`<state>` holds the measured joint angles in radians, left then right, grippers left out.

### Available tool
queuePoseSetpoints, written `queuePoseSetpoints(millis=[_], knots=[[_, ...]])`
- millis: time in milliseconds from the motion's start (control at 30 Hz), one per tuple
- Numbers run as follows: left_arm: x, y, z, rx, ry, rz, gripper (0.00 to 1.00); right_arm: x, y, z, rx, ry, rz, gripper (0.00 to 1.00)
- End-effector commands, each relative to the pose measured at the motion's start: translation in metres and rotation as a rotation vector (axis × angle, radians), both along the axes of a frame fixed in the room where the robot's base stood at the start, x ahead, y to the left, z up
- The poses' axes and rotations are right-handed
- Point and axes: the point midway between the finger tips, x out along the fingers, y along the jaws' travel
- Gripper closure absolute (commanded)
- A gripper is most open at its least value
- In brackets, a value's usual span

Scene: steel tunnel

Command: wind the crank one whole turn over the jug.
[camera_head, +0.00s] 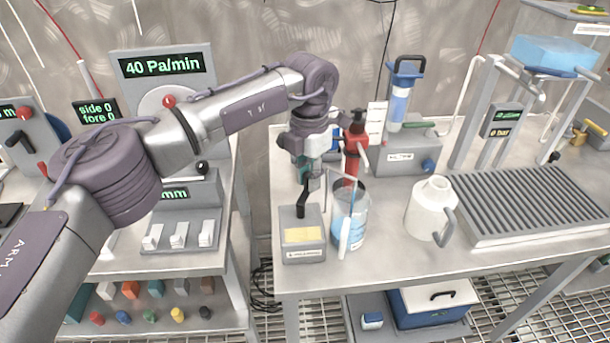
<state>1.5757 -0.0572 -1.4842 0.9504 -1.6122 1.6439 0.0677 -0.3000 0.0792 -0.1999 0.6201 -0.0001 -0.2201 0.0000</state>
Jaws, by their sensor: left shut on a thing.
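My left gripper (309,172) points down above a small grey box (303,250) with a yellow panel. It is shut at the top of a dark upright handle (301,205) on that box, which I take for the crank; its fingers hide most of the grip. A thin pale bent rod (344,238) stands beside the handle, in front of a clear vessel (356,225) of blue liquid. A white jug (426,207) with a grey handle stands upright on the bench, right of the vessel and apart from the gripper. My right gripper is out of view.
A red device (354,150) stands close right of my left gripper. Behind it is a grey unit (402,152) with a blue cylinder. A ribbed grey tray (530,205) lies right of the jug. The front bench edge is bare between vessel and jug.

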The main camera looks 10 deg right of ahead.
Motion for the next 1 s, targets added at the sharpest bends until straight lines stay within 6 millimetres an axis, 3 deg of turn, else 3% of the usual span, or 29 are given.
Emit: queuePoseSetpoints(millis=[733,767,800,900,1000], knots=[[-0.0008,-0.0032,0.0017,0.0,-0.005,-0.085,1.0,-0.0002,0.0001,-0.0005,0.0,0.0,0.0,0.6],[-0.0008,-0.0032,0.0017,-0.001,-0.004,-0.085,0.75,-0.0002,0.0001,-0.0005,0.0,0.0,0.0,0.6],[-0.0009,-0.0031,0.0016,-0.001,-0.004,-0.084,0.68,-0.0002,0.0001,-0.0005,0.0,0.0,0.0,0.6],[-0.0011,-0.0031,0.0012,-0.001,-0.003,-0.084,0.54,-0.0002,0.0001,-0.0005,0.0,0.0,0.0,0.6],[-0.0013,-0.0032,0.0008,0.0,-0.002,-0.084,0.54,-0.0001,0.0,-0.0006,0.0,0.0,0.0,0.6]])
